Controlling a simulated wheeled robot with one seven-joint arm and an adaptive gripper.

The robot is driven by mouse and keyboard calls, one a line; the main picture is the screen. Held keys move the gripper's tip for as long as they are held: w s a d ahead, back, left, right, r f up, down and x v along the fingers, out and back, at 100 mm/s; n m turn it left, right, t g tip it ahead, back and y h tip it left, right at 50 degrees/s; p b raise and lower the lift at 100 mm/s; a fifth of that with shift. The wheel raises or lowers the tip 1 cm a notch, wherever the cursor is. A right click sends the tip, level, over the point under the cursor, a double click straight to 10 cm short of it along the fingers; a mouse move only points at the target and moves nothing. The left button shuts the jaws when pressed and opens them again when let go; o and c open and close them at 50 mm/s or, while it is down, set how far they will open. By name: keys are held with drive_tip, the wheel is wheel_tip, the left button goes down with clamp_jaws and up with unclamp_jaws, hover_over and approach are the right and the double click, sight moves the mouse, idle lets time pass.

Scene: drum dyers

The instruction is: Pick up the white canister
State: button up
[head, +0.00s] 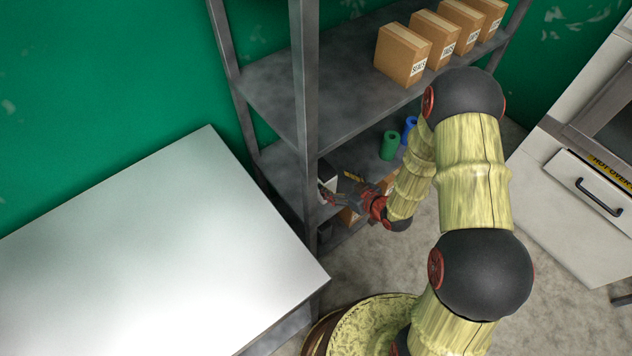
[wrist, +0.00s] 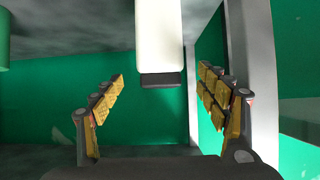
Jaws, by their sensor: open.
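The white canister (wrist: 160,38) shows in the wrist view at the top centre, with a dark cap-like end (wrist: 161,79) pointing down in the picture. My gripper (wrist: 162,80) is open, with one yellow-padded finger to the left of the canister and one to the right. The canister's dark end lies between the fingertips in the picture; no contact shows. In the head view my gripper (head: 338,184) reaches into the middle level of the grey shelf unit, behind the front post. The canister cannot be made out clearly there.
A green cylinder (head: 390,146) and a blue one (head: 410,128) stand on the middle shelf. Several cardboard boxes (head: 402,55) line the upper shelf (head: 310,88). A grey post (head: 305,110) stands close to my gripper. A white table (head: 150,250) is at left, an oven (head: 590,185) at right.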

sight(325, 170)
drive_tip(key=shift+w+a+r+t+y, duration=0.15)
drive_tip(key=shift+w+a+r+t, duration=0.05)
drive_tip(key=shift+r, duration=0.4)
drive_tip(key=shift+w+a+r+t+y, duration=0.15)
drive_tip(key=shift+w+r+t, duration=0.05)
drive_tip(key=shift+r, duration=0.35)
drive_tip(key=shift+w+a+r, duration=0.15)
drive_tip(key=shift+w, duration=0.05)
drive_tip(key=b+x, duration=0.1)
drive_tip(key=x, duration=0.1)
drive_tip(key=b+x, duration=0.1)
drive_tip(key=x, duration=0.2)
drive_tip(key=b+x, duration=0.1)
drive_tip(key=x, duration=0.1)
drive_tip(key=shift+w+f, duration=0.15)
drive_tip(key=shift+f, duration=0.3)
drive_tip(key=c, duration=0.3)
drive_tip(key=c, duration=1.6)
drive_tip(key=shift+r, duration=0.15)
clamp_jaws()
